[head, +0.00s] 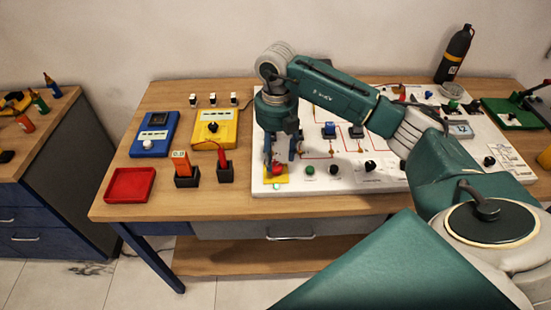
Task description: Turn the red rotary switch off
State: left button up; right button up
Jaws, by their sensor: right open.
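The red rotary switch (277,170) sits on a yellow plate (283,180) at the front left corner of the white board (325,184). My right gripper (280,157) points down directly above and around the red switch, with its fingers apart. The gripper partly hides the switch, and I cannot tell whether the fingers touch it. The direction the knob points is too small to read. A small green spot (277,186) shows just in front of the yellow plate. My left gripper is not in view.
A green knob (310,170) and black knobs (333,170) sit right of the switch. Left of the board stand black holders with probes (186,172), a red tray (130,185), a blue meter (155,134) and a yellow meter (214,128). A black bottle (454,54) stands at the back right.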

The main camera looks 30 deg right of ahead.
aim_at(275, 166)
notch_tip(275, 166, down, 4)
jog(key=shift+w+r+p, duration=0.1)
jog(key=shift+p, duration=0.25)
jog(key=shift+c, duration=1.3)
jog(key=c, duration=0.9)
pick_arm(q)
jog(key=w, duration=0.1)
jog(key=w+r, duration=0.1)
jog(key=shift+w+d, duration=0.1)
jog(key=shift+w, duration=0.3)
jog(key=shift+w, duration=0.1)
